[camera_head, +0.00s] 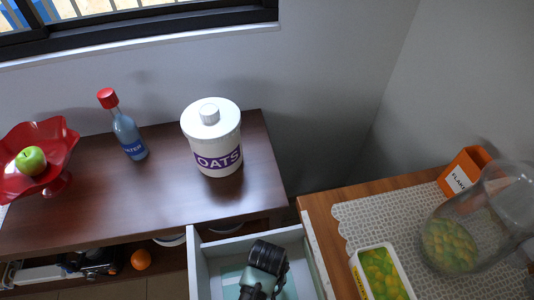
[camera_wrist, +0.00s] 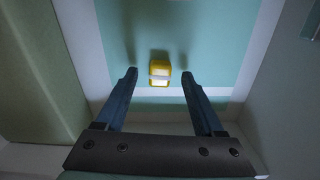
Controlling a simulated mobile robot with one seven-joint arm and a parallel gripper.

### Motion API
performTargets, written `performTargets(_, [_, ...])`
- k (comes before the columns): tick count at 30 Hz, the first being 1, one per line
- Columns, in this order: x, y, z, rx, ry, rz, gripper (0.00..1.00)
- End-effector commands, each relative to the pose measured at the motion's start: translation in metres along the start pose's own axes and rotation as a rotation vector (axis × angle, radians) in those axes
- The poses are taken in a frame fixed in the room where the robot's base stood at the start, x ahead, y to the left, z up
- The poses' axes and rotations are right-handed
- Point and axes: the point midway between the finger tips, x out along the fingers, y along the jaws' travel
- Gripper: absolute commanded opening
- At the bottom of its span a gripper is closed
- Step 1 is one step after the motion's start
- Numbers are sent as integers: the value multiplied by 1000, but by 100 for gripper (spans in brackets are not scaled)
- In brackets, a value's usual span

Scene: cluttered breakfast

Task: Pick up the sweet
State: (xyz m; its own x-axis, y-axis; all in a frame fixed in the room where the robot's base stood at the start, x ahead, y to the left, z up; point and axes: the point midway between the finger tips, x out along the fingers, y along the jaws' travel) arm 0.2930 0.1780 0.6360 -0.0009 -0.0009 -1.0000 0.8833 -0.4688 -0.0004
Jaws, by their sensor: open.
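A small yellow sweet with a pale band (camera_wrist: 159,74) lies on the teal and white floor of the drawer in the wrist view. My gripper (camera_wrist: 158,86) is open above it, with the sweet between and slightly beyond the fingertips in the picture. The fingers do not appear to touch it. In the head view, my arm's dark end reaches down into the open white drawer (camera_head: 197,262). The sweet and the fingertips cannot be made out there.
Drawer walls (camera_wrist: 38,70) rise close on both sides. The dark wooden top (camera_head: 100,205) holds an oats tub (camera_head: 212,135), a water bottle (camera_head: 128,135) and a red bowl (camera_head: 62,140) with an apple. A glass jar (camera_head: 455,225) and tray (camera_head: 358,268) stand at right.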

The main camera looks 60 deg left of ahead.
Motion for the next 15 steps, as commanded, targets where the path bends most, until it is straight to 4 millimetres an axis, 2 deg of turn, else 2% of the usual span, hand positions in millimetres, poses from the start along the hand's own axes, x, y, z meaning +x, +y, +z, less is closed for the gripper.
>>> performTargets(3, [9,0,0,1,1,0,70])
performTargets(10, [9,0,0,1,1,0,68])
performTargets(15, [9,0,0,1,1,0,38])
